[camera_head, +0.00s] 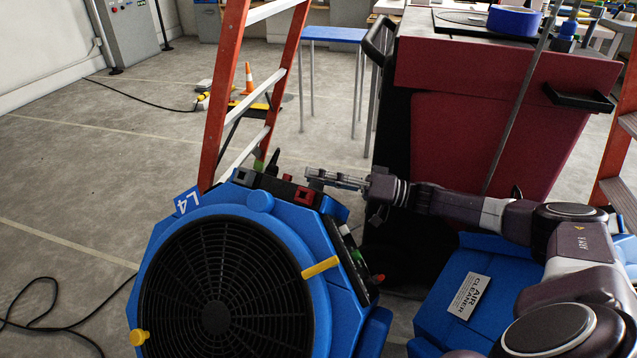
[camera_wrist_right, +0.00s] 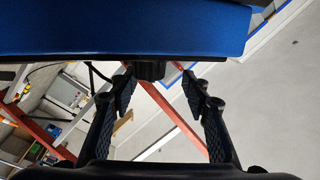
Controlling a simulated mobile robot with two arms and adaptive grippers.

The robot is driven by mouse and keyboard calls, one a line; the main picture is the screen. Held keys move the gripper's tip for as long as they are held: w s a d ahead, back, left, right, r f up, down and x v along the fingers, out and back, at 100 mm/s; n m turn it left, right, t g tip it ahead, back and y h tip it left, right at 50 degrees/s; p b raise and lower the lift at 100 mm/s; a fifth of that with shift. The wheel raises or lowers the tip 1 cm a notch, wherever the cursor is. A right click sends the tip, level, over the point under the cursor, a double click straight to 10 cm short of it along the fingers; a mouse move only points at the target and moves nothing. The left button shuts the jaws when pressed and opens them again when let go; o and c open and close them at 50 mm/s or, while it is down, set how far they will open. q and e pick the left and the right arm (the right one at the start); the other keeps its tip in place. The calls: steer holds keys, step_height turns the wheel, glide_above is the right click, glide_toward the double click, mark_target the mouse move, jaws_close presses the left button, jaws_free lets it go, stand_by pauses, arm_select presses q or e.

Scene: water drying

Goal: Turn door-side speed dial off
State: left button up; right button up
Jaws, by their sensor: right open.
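A blue air mover (camera_head: 185,265) labelled L4 stands on the floor in the head view, with a round black grille and yellow tabs. On its top edge is a dark panel with a red part (camera_head: 304,195) and small dark knobs; I cannot tell which is the speed dial. My right gripper (camera_head: 318,177) reaches in from the right, just above and behind this panel. In the right wrist view my right gripper (camera_wrist_right: 158,90) is open; a black knob-like part (camera_wrist_right: 150,70) under a blue housing (camera_wrist_right: 125,30) shows between its fingertips, with gaps on both sides. My left gripper is out of view.
An orange ladder (camera_head: 228,85) rises behind the air mover. A red cabinet (camera_head: 490,130) stands at the back right, beside a blue air cleaner (camera_head: 440,310). Cables (camera_head: 40,318) lie on the floor at left. The floor at left is mostly clear.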

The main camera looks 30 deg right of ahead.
step_height(320, 180, up, 8)
steer(key=shift+r, duration=0.1)
steer(key=shift+s, duration=0.1)
stand_by(0.6)
